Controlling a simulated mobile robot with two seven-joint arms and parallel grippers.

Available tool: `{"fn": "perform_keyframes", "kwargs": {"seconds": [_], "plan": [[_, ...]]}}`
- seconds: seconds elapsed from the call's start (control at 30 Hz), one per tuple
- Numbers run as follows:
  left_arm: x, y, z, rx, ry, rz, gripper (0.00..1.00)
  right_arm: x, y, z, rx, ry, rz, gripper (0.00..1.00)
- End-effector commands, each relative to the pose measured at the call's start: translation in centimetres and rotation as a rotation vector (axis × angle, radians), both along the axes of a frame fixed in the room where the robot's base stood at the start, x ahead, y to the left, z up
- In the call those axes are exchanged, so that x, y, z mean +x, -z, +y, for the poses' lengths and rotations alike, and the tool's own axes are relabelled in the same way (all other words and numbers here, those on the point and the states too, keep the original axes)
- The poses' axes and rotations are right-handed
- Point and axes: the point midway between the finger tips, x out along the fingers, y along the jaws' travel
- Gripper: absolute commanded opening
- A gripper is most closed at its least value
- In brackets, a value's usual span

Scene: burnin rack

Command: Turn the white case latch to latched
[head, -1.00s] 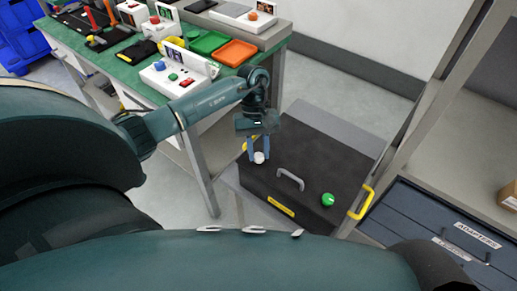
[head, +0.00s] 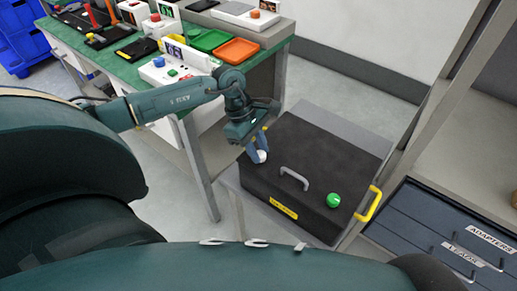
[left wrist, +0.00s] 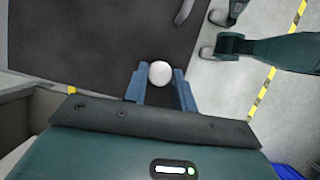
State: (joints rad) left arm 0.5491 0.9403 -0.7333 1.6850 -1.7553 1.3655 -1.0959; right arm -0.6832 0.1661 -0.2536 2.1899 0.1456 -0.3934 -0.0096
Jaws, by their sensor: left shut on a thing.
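The black case (head: 325,150) lies on a low grey stand, with a grey handle (head: 294,177) on it. The white case latch (head: 262,156) is a round white knob near the case's left front corner. It also shows in the left wrist view (left wrist: 160,72), between the fingertips. My left gripper (head: 256,150) reaches down at a tilt and is shut on the white latch. In the left wrist view my left gripper (left wrist: 160,84) has one blue finger on each side of the knob. The latch's pointing direction cannot be made out. My right gripper is not in view.
A green knob (head: 333,200) sits at the case's right front, near a yellow side handle (head: 367,204). A green-topped workbench (head: 125,70) with trays and devices stands behind left. Dark blue drawers (head: 440,232) and a rack post are at right.

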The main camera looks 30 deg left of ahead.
Motion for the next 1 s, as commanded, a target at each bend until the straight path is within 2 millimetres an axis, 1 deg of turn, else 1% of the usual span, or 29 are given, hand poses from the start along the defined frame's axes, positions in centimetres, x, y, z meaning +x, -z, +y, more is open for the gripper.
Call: {"fn": "perform_keyframes", "kwargs": {"seconds": [0.3, 0.6, 0.8, 1.0], "plan": [[-0.33, 0.06, 0.06, 0.004, -0.296, 0.0, 0.04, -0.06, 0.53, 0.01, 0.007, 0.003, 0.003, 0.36], [-0.49, 0.06, -0.02, 0.004, -0.533, 0.0, 0.04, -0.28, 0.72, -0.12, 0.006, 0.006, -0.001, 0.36], [-0.53, 0.02, -0.1, 0.002, -0.638, 0.0, 0.04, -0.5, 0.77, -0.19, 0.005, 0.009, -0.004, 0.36], [-0.54, 0.01, -0.11, 0.003, -0.696, 0.0, 0.04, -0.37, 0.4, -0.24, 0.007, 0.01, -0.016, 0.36]]}}
